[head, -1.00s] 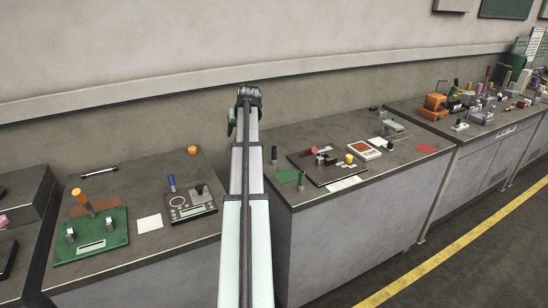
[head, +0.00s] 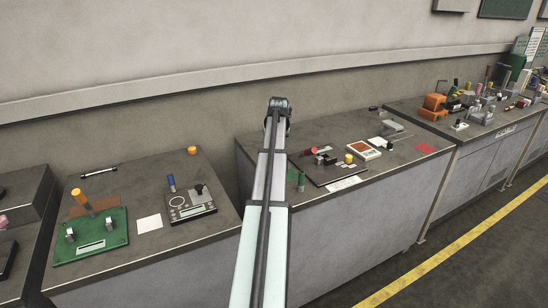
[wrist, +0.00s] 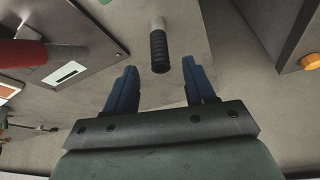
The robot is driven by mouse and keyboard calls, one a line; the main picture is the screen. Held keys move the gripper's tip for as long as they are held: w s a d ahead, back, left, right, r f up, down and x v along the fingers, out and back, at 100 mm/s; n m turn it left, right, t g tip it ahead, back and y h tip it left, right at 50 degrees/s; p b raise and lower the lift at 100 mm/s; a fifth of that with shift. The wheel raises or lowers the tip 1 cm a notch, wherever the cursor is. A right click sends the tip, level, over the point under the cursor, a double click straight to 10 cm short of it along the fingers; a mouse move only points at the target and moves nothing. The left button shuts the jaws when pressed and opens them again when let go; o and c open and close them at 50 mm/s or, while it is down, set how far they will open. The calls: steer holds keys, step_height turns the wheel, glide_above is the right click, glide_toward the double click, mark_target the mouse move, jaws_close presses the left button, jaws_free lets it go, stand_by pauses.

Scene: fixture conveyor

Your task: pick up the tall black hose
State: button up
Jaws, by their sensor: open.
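The tall black hose (wrist: 158,50) shows in the wrist view as a ribbed black cylinder with a pale grey part at its far end. It stands apart from other things on the grey bench top. My gripper (wrist: 162,76) is open, with its two blue fingers pointing towards the hose. The hose lies just beyond the fingertips, roughly centred between them, and nothing is held. In the head view my arm hides the hose, and the end of my arm (head: 281,104) is over the left end of the middle bench; the fingers cannot be made out there.
A dark plate (wrist: 95,45) with a red cylinder (wrist: 28,53) lies left of the hose in the wrist view. In the head view a green peg (head: 301,180) stands near that bench's front. The left bench (head: 190,238) is across a gap, with an orange knob (wrist: 312,62).

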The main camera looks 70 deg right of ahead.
steer(key=shift+x, duration=3)
steer(key=shift+a, duration=0.1)
jaws_close()
